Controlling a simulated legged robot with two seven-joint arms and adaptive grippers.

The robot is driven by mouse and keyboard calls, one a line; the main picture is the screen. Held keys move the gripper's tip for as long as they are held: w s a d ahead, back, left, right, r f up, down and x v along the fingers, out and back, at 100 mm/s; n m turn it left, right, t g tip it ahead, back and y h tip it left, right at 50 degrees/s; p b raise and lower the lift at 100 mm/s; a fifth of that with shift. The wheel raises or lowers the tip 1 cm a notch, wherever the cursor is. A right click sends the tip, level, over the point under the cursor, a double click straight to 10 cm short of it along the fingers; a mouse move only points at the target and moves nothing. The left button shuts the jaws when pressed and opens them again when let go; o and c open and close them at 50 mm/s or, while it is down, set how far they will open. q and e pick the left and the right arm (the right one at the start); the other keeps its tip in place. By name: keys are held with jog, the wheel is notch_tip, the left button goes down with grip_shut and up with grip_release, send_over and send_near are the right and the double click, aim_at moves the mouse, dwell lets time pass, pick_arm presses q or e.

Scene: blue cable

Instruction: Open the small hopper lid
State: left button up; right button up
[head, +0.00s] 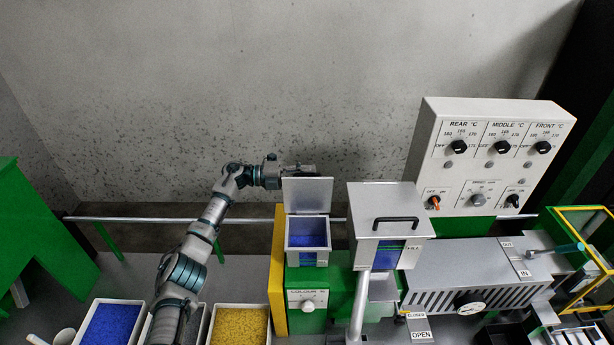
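The small hopper (307,253) is a grey square box with blue granules (307,240) inside. Its lid (306,195) stands raised, roughly upright, at the back edge of the box, and the box's mouth is open. My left gripper (300,170) is behind the top edge of the lid, its arm reaching in from the lower left. The lid partly hides its fingers, so I cannot tell whether they are open or touch the lid. My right gripper is out of view.
A larger hopper (378,229) with a closed, black-handled lid stands just right. A control panel (490,150) rises behind the grey machine barrel (470,275). A yellow upright plate (278,270) borders the small hopper's left side. Trays of blue (112,325) and yellow granules (239,327) sit lower left.

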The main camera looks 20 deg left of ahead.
pick_arm(q)
jog(key=v, duration=1.2)
jog(key=shift+w, duration=0.15)
jog(key=shift+f, duration=0.1)
